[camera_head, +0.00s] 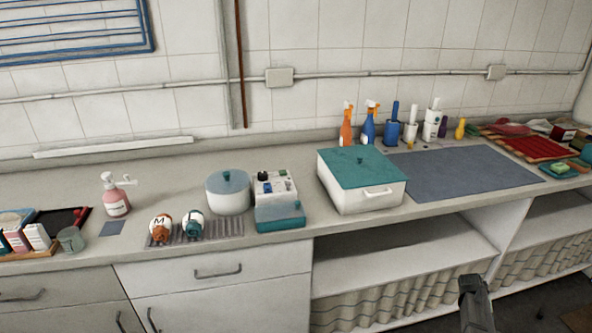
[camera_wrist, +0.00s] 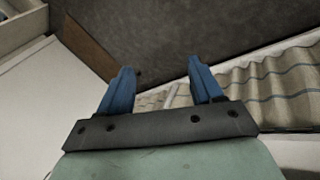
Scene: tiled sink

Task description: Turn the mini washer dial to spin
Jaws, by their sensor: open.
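A small white unit with a control panel (camera_head: 275,186) stands on the counter left of centre in the head view. It has a black knob (camera_head: 262,176) at its upper left, small blue parts, and a teal box (camera_head: 280,217) at its front. A round white tub (camera_head: 228,197) with a grey-blue lid stands just left of it. I cannot tell which way the knob points. My gripper (camera_wrist: 159,68) is open and empty in the wrist view, its two blue fingers apart. It is over the floor beside the cabinets, away from the panel.
A white box (camera_head: 362,196) with a teal lid stands right of the panel. Two bottles lie on a ribbed grey mat (camera_head: 220,229) in front of the tub. Spray bottles (camera_head: 346,127) stand at the back. Curtained open shelves (camera_head: 400,262) are below. A grey mat (camera_head: 460,172) is clear.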

